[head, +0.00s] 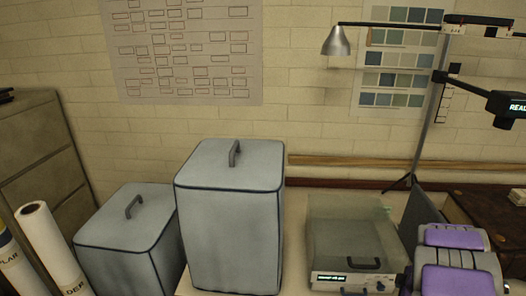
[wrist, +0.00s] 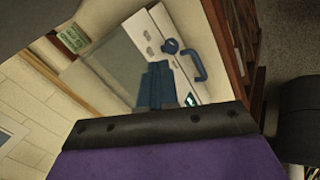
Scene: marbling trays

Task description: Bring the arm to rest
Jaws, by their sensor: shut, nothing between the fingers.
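My gripper (wrist: 157,84) shows in the wrist view as two dark teal fingers lying together, just beyond the dark bar and purple surface of my own wrist. It is shut and nothing shows between the fingers. Behind it, apart as far as I can tell, is a white panel (wrist: 160,25) with a blue handle (wrist: 200,66). In the head view, purple and grey parts of my arm sit folded low at the right edge. I cannot make out the fingers there.
Two grey lidded bins, one taller (head: 229,235) and one lower (head: 125,245), stand left of a device with a clear cover (head: 345,225). White rolls (head: 48,245) stand at left. A lamp (head: 336,42) hangs above. A brown desk (head: 490,215) is behind my arm.

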